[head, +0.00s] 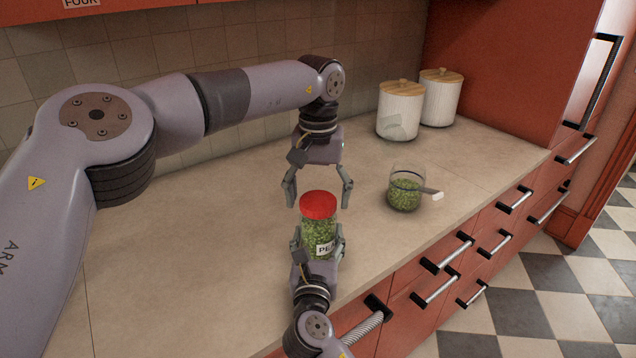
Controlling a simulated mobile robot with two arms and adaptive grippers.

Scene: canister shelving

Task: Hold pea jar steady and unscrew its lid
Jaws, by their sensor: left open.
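The pea jar (317,231) is clear, full of green peas, with a partly hidden white label, and stands upright on the counter. Its red lid (317,204) is on top. My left gripper (318,200) comes down from above, open, with its fingers spread to either side of the lid and apart from it. My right gripper (318,238) reaches in from the front edge, its fingers against both sides of the jar's body. The jar's lower part is hidden behind it.
A glass container of peas (404,193) with a light-handled scoop stands to the right. Two white canisters with wooden lids (398,112) (439,97) stand at the back near the red cabinet (500,60). The counter (190,240) left of the jar is clear.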

